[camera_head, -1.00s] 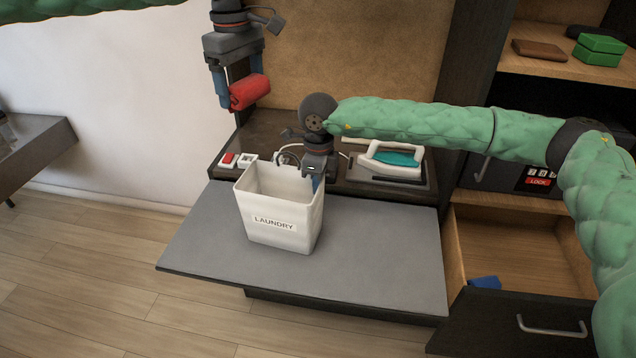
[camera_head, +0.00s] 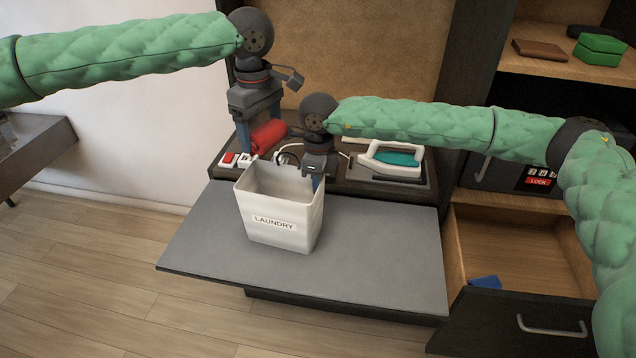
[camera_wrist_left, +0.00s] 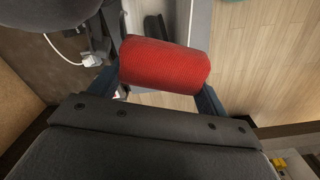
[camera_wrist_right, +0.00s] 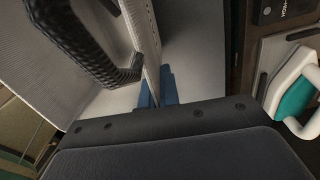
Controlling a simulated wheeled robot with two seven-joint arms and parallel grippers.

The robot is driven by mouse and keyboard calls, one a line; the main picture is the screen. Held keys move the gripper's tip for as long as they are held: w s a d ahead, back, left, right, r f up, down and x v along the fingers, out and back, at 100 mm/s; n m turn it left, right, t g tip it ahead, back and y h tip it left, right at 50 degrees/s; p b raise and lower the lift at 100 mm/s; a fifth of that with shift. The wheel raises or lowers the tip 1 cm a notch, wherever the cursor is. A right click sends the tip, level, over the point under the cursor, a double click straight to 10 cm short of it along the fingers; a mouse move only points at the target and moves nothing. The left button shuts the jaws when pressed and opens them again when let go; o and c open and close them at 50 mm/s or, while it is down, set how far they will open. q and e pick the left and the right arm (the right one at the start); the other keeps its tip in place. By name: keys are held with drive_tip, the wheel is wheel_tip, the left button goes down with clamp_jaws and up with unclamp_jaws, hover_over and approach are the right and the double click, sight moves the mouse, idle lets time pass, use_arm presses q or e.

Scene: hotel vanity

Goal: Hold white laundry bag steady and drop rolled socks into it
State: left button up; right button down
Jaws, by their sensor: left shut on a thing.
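The white laundry bag (camera_head: 283,225) stands upright on the grey pull-out shelf (camera_head: 385,255), its mouth open upward and its LAUNDRY label facing me. My left gripper (camera_head: 260,137) is shut on the red rolled socks (camera_head: 269,135), which it holds behind and above the bag's back left rim. The roll (camera_wrist_left: 165,66) lies across between the two fingers in the left wrist view. My right gripper (camera_head: 315,180) is at the bag's back right rim. In the right wrist view its blue fingertips (camera_wrist_right: 158,92) are close together with the bag's thin wall between them.
An iron (camera_head: 390,160) sits on the dark counter behind the shelf, right of my right gripper. A red switch (camera_head: 229,159) and sockets are at the counter's left. An open drawer (camera_head: 515,250) is at the right. The shelf is clear around the bag.

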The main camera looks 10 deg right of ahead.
use_arm(q)
drive_tip(key=shift+a+f, duration=0.1)
drive_tip(key=shift+f, duration=3)
drive_tip(key=o, duration=1)
wheel_tip(320, 180, up, 12)
drive_tip(key=shift+w+f, duration=0.1)
use_arm(e)
drive_tip(key=c, duration=1.6)
unclamp_jaws()
drive_tip(key=shift+o, duration=0.2)
